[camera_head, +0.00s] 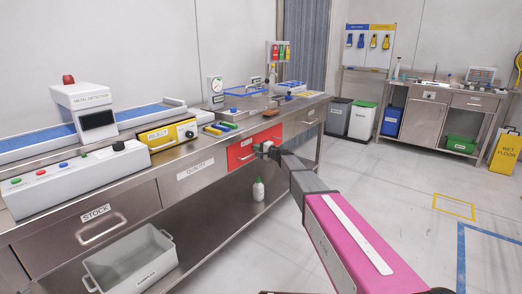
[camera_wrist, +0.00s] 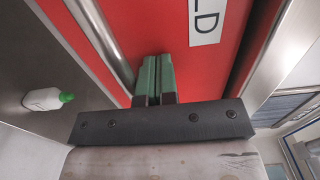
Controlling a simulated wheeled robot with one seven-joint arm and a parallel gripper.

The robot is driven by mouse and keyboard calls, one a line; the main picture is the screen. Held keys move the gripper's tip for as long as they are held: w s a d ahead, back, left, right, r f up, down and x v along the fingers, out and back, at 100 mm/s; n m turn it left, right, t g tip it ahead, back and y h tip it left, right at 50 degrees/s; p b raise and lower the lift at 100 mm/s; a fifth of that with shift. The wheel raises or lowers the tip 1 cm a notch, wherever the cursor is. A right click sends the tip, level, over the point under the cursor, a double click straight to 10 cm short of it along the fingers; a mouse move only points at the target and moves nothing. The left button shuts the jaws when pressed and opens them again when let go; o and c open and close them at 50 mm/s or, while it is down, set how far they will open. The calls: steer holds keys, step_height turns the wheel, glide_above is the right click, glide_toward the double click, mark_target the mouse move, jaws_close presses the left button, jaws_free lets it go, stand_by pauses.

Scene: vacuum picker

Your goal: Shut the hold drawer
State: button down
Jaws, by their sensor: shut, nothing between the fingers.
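The hold drawer has a red front (camera_head: 240,154) in the steel bench, right of the drawer marked QUALITY. In the wrist view its red face (camera_wrist: 125,25) fills the top, with a white label ending in "LD" and a steel bar handle (camera_wrist: 98,38) to the left. My gripper (camera_head: 262,148) is at the drawer front and hides part of it in the head view. Its green fingers (camera_wrist: 153,65) are together, empty, and point at the red face between handle and label. I cannot tell whether they touch it, or how far the drawer stands out.
A white bottle with a green cap (camera_head: 258,190) stands on the lower shelf (camera_head: 205,240). A grey crate (camera_head: 130,265) is at the shelf's left. The bench top holds a yellow REJECT box (camera_head: 170,135) and a gauge (camera_head: 215,88).

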steer(key=shift+w+a, duration=0.3)
steer(key=shift+a, duration=0.05)
steer(key=v, duration=1.5)
steer(key=s+d+f+n+g+h, duration=0.3)
steer(key=s+f, duration=0.4)
steer(key=s, duration=0.4)
steer(key=s+d+f+n+g+h, duration=0.2)
steer(key=s+d+f+g+h, duration=0.15)
steer(key=s+f, duration=0.6)
steer(key=s+d+f+n+g+h, duration=0.1)
steer(key=s+d+h, duration=0.3)
steer(key=s, duration=0.6)
steer(key=s+d+f+g+h, duration=0.1)
steer(key=s+d+h, duration=0.3)
steer(key=s+d, duration=0.5)
steer(key=shift+s+n+g, duration=0.4)
steer(key=shift+s+g, duration=0.05)
steer(key=shift+g, duration=0.3)
